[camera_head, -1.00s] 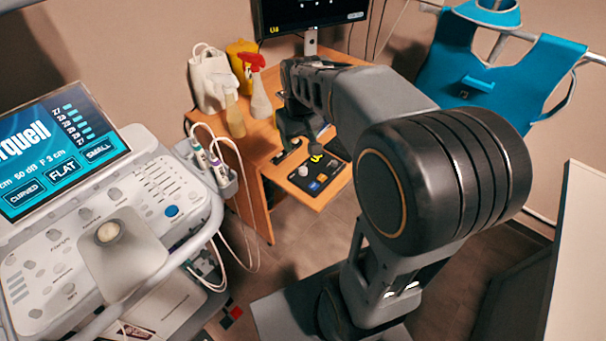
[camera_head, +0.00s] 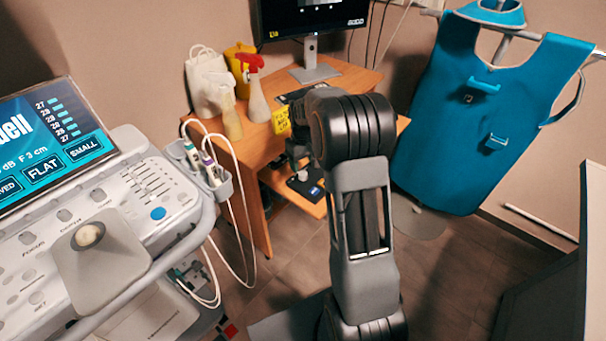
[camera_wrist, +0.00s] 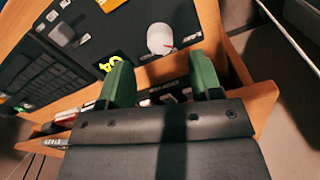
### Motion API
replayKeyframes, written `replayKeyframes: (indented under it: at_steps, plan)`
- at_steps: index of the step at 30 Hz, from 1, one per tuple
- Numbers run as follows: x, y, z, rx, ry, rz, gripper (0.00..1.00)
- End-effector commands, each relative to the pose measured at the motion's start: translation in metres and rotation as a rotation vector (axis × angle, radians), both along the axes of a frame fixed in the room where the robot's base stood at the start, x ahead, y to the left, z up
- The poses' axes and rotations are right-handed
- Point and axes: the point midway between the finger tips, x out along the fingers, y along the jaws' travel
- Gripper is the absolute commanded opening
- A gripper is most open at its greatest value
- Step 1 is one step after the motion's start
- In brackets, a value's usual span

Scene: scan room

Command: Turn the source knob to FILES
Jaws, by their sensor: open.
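A pale grey knob (camera_wrist: 160,38) with a red mark sits on a dark panel (camera_wrist: 185,14) in the wrist view. A yellow marking (camera_wrist: 110,62) is beside it; I cannot read any FILES label. My gripper (camera_wrist: 161,80) is open, with its green fingers apart and nothing between them. In the picture the knob lies just beyond the fingertips, between their lines; it looks apart from them.
The wooden desk (camera_head: 262,150) holds a monitor (camera_head: 310,17), spray bottles (camera_head: 258,100) and a yellow note (camera_head: 281,120). An ultrasound console (camera_head: 130,200) with probes stands at left. A blue apron (camera_head: 460,130) hangs at right. A keyboard (camera_wrist: 45,75) lies left of the knob.

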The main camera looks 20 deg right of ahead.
Motion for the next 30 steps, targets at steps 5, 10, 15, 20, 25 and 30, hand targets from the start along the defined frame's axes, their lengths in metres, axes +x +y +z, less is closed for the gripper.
replayKeyframes:
  at_steps: [5, 10, 15, 20, 25, 30]
  plan:
    - [0.0, 0.0, -0.028, 0.0, 0.001, 0.0, 0.59]
    - [0.0, 0.0, -0.043, 0.0, 0.001, 0.0, 0.59]
    - [0.0, 0.0, -0.049, -0.001, -0.002, 0.0, 0.59]
    - [0.0, 0.0, -0.049, -0.001, -0.002, 0.0, 0.59]
    - [0.0, 0.0, -0.049, -0.001, -0.002, 0.0, 0.54]
    - [0.0, 0.0, -0.049, -0.001, -0.001, 0.0, 0.38]
